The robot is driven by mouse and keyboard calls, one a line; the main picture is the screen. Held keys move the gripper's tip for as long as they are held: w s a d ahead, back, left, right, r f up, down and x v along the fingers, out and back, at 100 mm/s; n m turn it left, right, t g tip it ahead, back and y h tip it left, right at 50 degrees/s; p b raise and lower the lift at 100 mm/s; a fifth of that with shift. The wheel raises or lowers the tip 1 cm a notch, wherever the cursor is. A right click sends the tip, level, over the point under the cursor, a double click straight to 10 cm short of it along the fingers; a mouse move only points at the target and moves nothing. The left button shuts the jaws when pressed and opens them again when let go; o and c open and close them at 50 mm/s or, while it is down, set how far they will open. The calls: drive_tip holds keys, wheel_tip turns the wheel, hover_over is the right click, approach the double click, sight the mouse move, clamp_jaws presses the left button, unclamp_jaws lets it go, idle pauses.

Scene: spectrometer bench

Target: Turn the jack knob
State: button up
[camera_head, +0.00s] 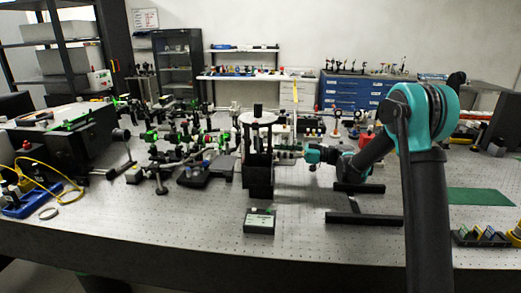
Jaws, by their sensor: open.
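My arm reaches in from the right, with my gripper (286,151) pointing left near the middle of the bench. The gripper is small in the picture; its jaws are open. Just left of the fingertips stands a dark upright device (258,180) with a pale round top and a black knob-like piece (258,110) on it. The gripper is close to this device's right side; I cannot tell whether they touch. I cannot pick out the jack knob for certain; it may be hidden by the fingers or the device.
The perforated optical bench (190,225) is crowded with optical mounts at left and centre. A small dark box (260,221) stands in front of the device. A black frame-like stand (362,219) lies below my forearm. A green mat (480,196) is at right. The front bench surface is mostly clear.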

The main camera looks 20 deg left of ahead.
drive_tip(key=a, duration=0.5)
drive_tip(key=s+a, duration=0.1)
drive_tip(key=a, duration=0.2)
drive_tip(key=shift+s, duration=0.1)
clamp_jaws()
